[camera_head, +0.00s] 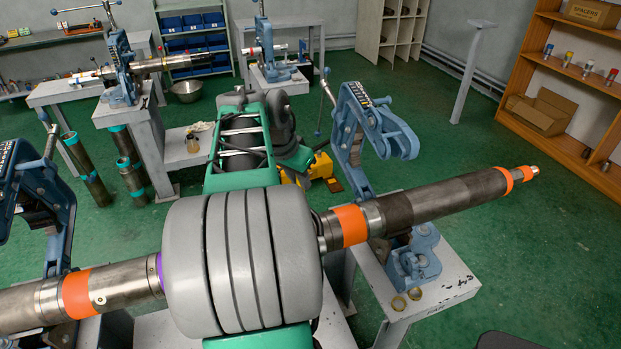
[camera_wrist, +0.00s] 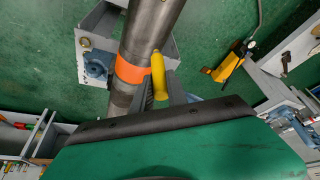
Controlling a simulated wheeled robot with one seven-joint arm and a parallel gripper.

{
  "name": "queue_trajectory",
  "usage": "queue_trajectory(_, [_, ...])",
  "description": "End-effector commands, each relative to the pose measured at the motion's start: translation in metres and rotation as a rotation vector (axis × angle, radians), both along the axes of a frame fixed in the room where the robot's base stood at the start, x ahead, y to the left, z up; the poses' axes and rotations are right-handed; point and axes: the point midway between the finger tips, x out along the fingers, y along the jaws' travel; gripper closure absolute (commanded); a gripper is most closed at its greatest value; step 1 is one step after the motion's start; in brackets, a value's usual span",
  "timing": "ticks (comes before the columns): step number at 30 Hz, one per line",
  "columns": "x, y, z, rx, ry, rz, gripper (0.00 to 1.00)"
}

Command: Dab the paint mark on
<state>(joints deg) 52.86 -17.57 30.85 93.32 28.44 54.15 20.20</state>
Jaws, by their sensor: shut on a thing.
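In the wrist view my gripper (camera_wrist: 161,92) has its dark fingers on both sides of a yellow paint marker (camera_wrist: 158,76) and is shut on it. The marker appears beside the orange band (camera_wrist: 131,70) of a dark steel pipe (camera_wrist: 152,28). I cannot tell whether its tip touches the pipe. In the head view the long pipe (camera_head: 440,200) runs behind my arm, with orange bands (camera_head: 350,226) on both sides of it. A thin purple ring (camera_head: 160,268) shows at the left beside my arm. My fingers and the marker are hidden there.
Another blue vise (camera_head: 45,205) is at left. Benches, upright pipes (camera_head: 85,170) and an orange shelf (camera_head: 560,80) stand farther back. Green floor lies between.

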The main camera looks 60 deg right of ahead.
Motion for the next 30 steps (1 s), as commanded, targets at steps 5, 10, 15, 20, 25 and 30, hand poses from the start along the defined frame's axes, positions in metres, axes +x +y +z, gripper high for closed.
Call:
queue_trajectory(5, [-0.026, -0.015, 0.001, -0.001, -0.004, -0.107, 1.0])
queue_trajectory(10, [-0.027, -0.014, -0.009, -0.001, -0.004, -0.107, 1.0])
queue_trajectory(15, [-0.026, -0.014, -0.029, -0.002, -0.003, -0.106, 1.0])
queue_trajectory(20, [-0.026, -0.014, -0.05, -0.002, -0.005, -0.104, 1.0])
queue_trajectory(25, [-0.026, -0.014, -0.061, -0.002, -0.004, -0.103, 1.0])
queue_trajectory(30, [-0.026, -0.014, -0.06, -0.002, -0.004, -0.103, 1.0])
